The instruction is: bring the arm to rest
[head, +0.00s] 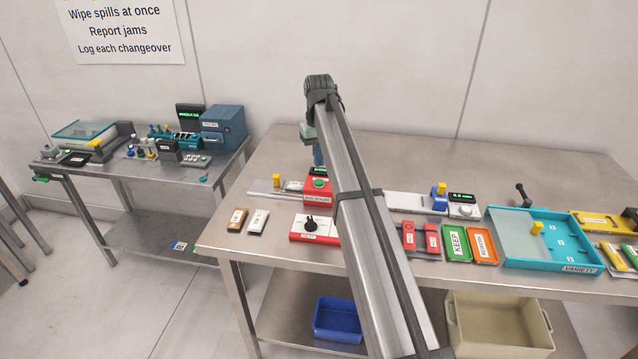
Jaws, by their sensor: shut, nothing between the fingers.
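My arm (362,225) rises from the bottom of the head view, right of the middle, and runs up and slightly left across the bench. Its dark joint (319,88) is at the top, in front of the wall. A small grey-green part and a blue part show just below that joint, beside the link; I cannot tell what they belong to. I cannot make out my gripper or its fingertips; the arm link may hide them.
The steel bench (262,228) holds a red-and-white knob box (316,228), a red device (318,190), green KEEP tray (457,243), orange tray (482,246) and teal VARIETY tray (580,268). Blue (338,319) and beige (499,322) bins sit below. A cluttered side table (103,171) stands left.

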